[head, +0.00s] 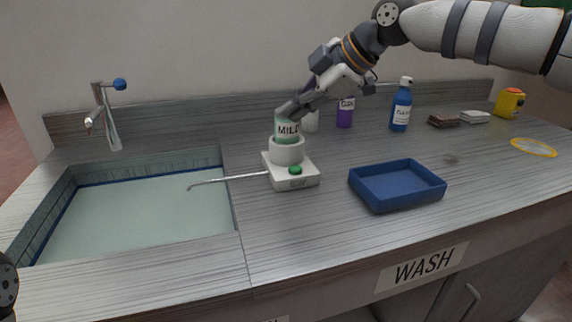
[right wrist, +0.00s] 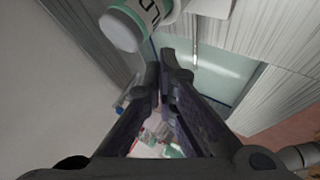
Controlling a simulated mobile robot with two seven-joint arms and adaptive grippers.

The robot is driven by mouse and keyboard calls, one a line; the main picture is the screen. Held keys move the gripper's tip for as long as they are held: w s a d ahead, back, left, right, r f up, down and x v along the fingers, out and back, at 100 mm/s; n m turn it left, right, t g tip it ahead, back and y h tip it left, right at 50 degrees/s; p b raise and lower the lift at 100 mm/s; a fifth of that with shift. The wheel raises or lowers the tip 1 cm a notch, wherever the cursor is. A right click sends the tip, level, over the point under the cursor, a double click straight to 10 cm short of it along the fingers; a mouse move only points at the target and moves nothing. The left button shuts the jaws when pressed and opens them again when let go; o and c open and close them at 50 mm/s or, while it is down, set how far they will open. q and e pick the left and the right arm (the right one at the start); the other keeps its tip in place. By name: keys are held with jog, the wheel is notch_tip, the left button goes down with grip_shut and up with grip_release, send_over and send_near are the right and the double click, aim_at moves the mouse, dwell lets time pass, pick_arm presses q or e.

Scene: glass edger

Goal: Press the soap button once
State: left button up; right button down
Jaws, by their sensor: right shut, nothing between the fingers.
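The soap dispenser has a white base (head: 292,182) with a green button (head: 295,170) on its front. A pale green bottle labelled MILD (head: 287,130) stands upright in its white collar. A thin metal spout (head: 228,180) runs left from the base over the sink. My right gripper (head: 287,112) is shut and empty at the top of the bottle, above and behind the button. Touch with the bottle cannot be told. In the right wrist view the gripper (right wrist: 165,68) has the bottle (right wrist: 132,22) at upper left; the button is not visible there. My left gripper is not in view.
The sink (head: 140,215) with a tap (head: 100,110) lies left. An empty blue tray (head: 398,200) sits right of the dispenser. Purple (head: 345,115) and blue (head: 401,108) bottles stand behind. The counter in front of the dispenser is clear.

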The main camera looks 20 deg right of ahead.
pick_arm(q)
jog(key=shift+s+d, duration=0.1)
pick_arm(e)
jog(key=shift+s+d, duration=0.15)
jog(key=b, duration=0.2)
send_over(294, 169)
notch_tip(294, 169, down, 7)
jog(key=shift+r, duration=0.1)
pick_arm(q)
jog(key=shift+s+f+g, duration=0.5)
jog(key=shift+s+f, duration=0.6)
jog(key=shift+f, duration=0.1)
pick_arm(e)
jog(key=shift+f, duration=1)
jog(key=shift+s+f, duration=0.1)
jog(key=shift+f, duration=0.2)
pick_arm(q)
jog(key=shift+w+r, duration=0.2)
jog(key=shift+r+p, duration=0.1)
jog(key=shift+p, duration=0.2)
pick_arm(e)
jog(key=shift+f, duration=0.65)
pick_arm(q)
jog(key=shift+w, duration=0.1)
pick_arm(e)
jog(key=shift+r, duration=0.1)
